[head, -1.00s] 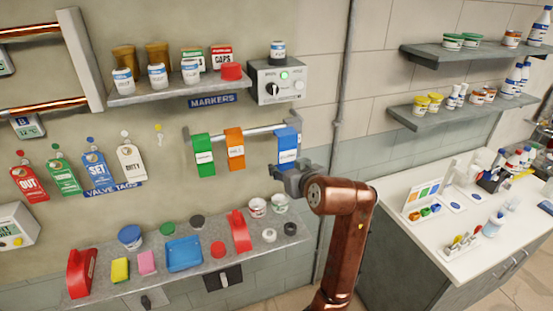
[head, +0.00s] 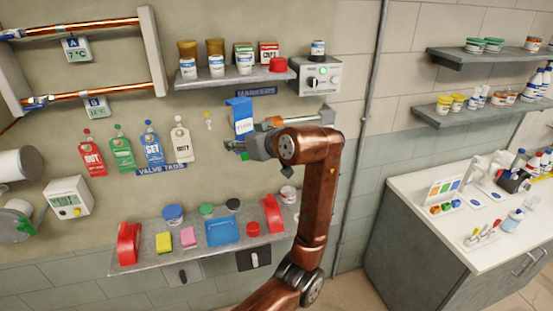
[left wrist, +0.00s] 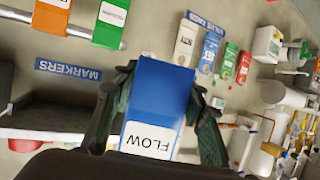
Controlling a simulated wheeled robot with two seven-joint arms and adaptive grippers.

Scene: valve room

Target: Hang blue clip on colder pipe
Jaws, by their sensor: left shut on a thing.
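The blue clip (head: 240,118), labelled FLOW, is held upright in front of the wall, off its rail. My left gripper (head: 240,144) is shut on its lower part. In the left wrist view the blue clip (left wrist: 160,88) sits between my two dark fingers. Two copper pipes run along the wall at upper left. The upper pipe (head: 85,27) has display A (head: 76,49), reading 7 °C. The lower pipe (head: 115,91) has display B (head: 95,107), which seems to read 12 °C. Both pipes are left of the gripper and bare of clips. My right gripper is not in view.
An orange clip (left wrist: 50,17) and a green clip (left wrist: 110,22) hang on the rail, mostly hidden behind my arm in the head view. A shelf of jars (head: 235,77) is above, valve tags (head: 152,150) hang at left, and a lower shelf (head: 150,252) holds several items.

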